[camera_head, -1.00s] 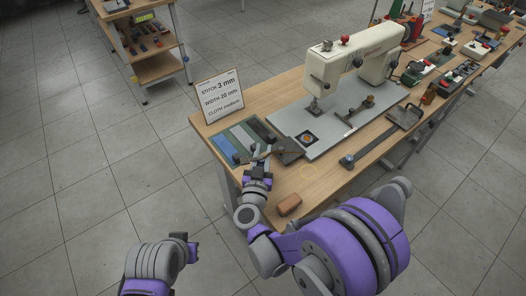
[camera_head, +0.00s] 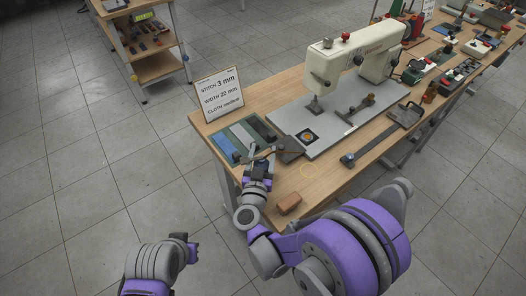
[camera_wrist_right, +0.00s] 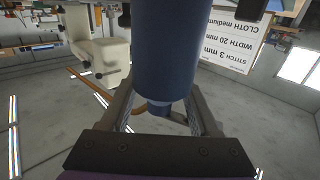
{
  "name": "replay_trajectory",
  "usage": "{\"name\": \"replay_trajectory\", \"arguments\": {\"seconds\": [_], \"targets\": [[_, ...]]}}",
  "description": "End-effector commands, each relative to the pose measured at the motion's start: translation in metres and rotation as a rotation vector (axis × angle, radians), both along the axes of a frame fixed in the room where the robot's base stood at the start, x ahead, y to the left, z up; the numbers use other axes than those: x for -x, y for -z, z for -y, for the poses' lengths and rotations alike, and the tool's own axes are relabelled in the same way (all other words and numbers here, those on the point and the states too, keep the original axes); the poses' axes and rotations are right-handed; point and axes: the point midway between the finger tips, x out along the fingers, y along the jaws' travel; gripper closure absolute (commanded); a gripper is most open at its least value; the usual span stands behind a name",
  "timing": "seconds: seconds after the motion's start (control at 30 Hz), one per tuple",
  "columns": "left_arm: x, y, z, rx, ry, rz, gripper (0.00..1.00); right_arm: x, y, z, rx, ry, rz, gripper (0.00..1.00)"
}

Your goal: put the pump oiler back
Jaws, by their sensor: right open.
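A dark blue upright cylinder (camera_wrist_right: 163,60), which I take to be the pump oiler, fills the middle of the right wrist view. Its top runs out of the frame and a narrower end shows below. My right gripper (camera_wrist_right: 162,122) is open, with one finger on each side of the cylinder; I cannot tell whether they touch it. In the head view my right gripper (camera_head: 266,158) is at the table's near left corner, and the cylinder cannot be made out there. My left arm shows at the bottom left, but its jaws cannot be read.
A thin yellow ring (camera_head: 308,171) marks a bare spot on the table. A dark box-like piece (camera_head: 289,150) lies beside the gripper, and a brown block (camera_head: 289,204) lies at the near edge. The sewing machine (camera_head: 350,62), its grey plate (camera_head: 318,128) and a sign (camera_head: 219,95) stand behind.

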Motion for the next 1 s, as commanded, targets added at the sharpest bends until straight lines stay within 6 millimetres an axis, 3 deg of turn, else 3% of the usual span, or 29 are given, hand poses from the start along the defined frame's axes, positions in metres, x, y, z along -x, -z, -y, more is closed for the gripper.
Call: {"name": "replay_trajectory", "arguments": {"seconds": [0.5,0.7,1.0], "targets": [[0.002,0.014,0.000,0.000,0.000,-0.004,1.00,0.090,0.001,-0.015,-0.001,-0.004,0.000,0.38],[0.002,0.015,0.000,0.000,0.000,-0.005,1.00,0.103,0.000,-0.017,0.000,-0.001,0.000,0.38],[0.002,0.015,0.000,0.000,0.000,-0.005,1.00,0.104,0.000,-0.016,0.000,0.000,0.000,0.38]]}}
